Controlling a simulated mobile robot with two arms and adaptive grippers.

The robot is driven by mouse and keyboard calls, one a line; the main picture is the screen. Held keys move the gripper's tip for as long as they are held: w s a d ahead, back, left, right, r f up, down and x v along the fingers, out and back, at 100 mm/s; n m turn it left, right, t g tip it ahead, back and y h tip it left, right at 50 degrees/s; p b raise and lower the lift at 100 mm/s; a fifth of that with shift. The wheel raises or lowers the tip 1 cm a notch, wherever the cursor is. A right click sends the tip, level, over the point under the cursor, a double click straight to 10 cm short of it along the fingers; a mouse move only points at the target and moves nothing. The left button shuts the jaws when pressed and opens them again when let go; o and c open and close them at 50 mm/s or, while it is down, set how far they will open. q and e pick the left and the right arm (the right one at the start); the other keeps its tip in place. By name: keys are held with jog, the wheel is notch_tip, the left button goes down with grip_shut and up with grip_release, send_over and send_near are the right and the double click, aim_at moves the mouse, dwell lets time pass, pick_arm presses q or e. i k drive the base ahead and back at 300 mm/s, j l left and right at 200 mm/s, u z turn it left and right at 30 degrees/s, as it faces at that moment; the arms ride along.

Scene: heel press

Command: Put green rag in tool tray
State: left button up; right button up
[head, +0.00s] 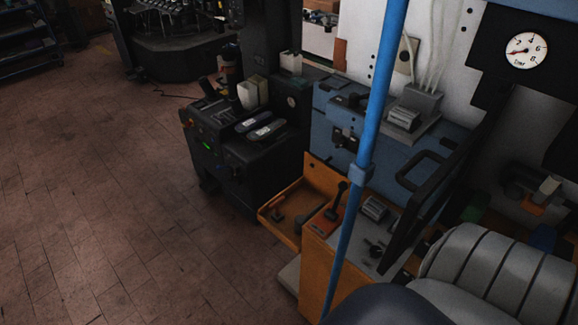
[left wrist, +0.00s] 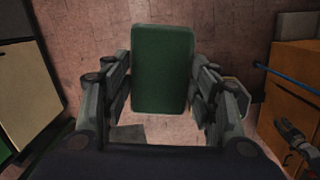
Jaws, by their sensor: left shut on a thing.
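The green rag (left wrist: 162,68) is a flat, upright-looking rectangle between the fingers of my left gripper (left wrist: 163,80) in the left wrist view. The gripper is shut on it, with a finger at each side, and the tiled floor lies behind and below. In the head view an orange open tray (head: 277,228), which looks like the tool tray, sticks out from the machine's front and holds a few small tools. Neither my left gripper nor the rag can be made out in the head view.
A blue pole (head: 376,95) stands upright in front of the machine. A black control cabinet (head: 228,165) stands left of the tray. An orange cabinet (left wrist: 295,75) is at the right in the left wrist view. The floor (head: 100,200) at left is clear.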

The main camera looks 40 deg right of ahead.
aim_at(302, 201)
jog(key=i, duration=1.45)
jog(key=i+z, duration=0.1)
jog(key=i, duration=0.6)
jog(key=i+j+z, duration=0.15)
jog(key=i, duration=0.5)
jog(key=i+z, duration=0.1)
jog(key=z, duration=3.05)
